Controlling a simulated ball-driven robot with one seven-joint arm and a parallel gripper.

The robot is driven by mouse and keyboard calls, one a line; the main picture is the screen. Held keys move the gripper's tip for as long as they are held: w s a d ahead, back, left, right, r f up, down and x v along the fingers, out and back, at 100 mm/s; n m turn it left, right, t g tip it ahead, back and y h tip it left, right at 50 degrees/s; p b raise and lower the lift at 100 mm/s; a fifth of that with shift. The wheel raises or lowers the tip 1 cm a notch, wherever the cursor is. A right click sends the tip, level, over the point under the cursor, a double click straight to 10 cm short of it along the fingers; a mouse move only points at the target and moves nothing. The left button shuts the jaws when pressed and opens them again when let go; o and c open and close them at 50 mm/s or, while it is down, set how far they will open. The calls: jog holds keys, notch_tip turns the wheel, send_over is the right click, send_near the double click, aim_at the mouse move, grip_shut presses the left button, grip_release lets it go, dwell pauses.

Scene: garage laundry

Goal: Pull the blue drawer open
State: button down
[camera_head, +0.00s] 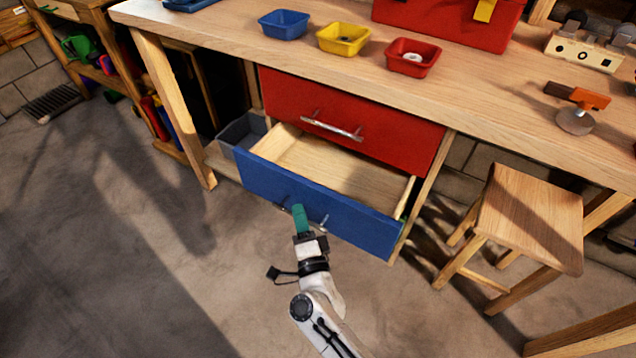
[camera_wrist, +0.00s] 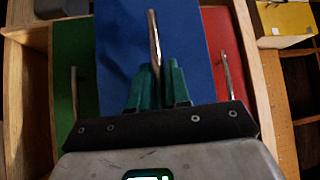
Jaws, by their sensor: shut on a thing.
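The blue drawer (camera_head: 318,207) stands pulled out below the workbench, with its bare wooden inside showing and empty where I can see it. Its blue front fills the middle of the wrist view (camera_wrist: 192,42). Its metal bar handle (camera_wrist: 152,32) runs between my green fingers there. My gripper (camera_head: 298,210) is at the drawer front in the head view, and in the wrist view (camera_wrist: 158,85) its fingers are closed on the handle. Part of the handle is hidden behind the fingers in the head view.
A shut red drawer (camera_head: 345,122) is above the blue one; a green drawer front (camera_wrist: 72,85) also shows in the wrist view. A wooden stool (camera_head: 530,215) stands to the right. Small bins, including a yellow bin (camera_head: 343,38), are on the bench. The floor at left is clear.

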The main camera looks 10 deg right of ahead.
jog(key=s+a+p, duration=0.2)
jog(key=s+a, duration=0.6)
jog(key=shift+s+a, duration=0.25)
jog(key=shift+s, duration=0.1)
jog(key=c, duration=1.2)
grip_release()
jog(key=s+f, duration=0.1)
jog(key=s, duration=0.9)
jog(key=shift+s+f, duration=0.3)
